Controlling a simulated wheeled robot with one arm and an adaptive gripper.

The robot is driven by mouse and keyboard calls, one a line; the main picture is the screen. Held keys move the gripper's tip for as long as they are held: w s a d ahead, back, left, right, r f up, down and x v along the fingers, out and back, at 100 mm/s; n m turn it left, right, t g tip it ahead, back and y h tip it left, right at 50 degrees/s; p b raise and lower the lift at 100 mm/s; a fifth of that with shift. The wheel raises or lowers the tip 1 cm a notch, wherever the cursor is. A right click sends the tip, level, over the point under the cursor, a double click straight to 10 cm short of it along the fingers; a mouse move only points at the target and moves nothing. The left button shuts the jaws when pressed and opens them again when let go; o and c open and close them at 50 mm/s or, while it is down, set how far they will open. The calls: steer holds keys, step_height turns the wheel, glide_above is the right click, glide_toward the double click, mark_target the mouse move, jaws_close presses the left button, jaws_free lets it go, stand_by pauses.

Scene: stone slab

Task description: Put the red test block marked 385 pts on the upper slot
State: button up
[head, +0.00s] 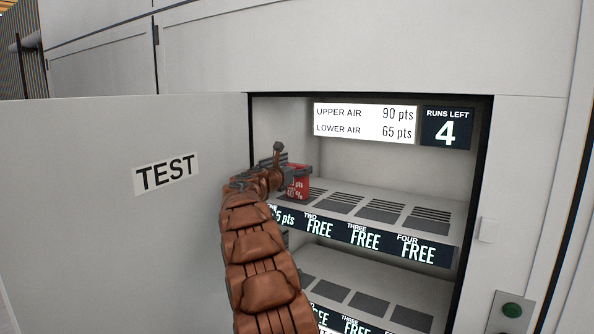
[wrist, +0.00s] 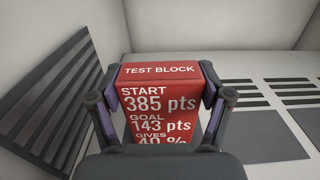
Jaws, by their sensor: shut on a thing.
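The red test block (wrist: 158,104) reads "START 385 pts, GOAL 143 pts" in the wrist view. My gripper (wrist: 162,92) is shut on it, with one finger on each side. In the head view my gripper (head: 283,170) is inside the open cabinet, at the left end of the upper shelf (head: 440,222), and the red block (head: 299,184) shows at its tip. The block is upright over the first slot position. The block's base is hidden, so I cannot tell whether it touches the shelf.
The upper slots marked TWO, THREE and FOUR (head: 425,249) read FREE. A lower shelf (head: 400,290) lies beneath. The cabinet door (head: 110,230) marked TEST stands open at left. A display (head: 365,123) hangs at the back. A green button (head: 512,310) is at lower right.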

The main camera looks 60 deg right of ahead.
steer(key=o, duration=1.5)
steer(key=shift+f, duration=0.1)
steer(key=shift+o, duration=0.2)
steer(key=shift+r, duration=0.2)
steer(key=a+b, duration=0.3)
steer(key=a, duration=0.9)
steer(key=shift+s, duration=0.3)
steer(key=shift+a+f, duration=0.1)
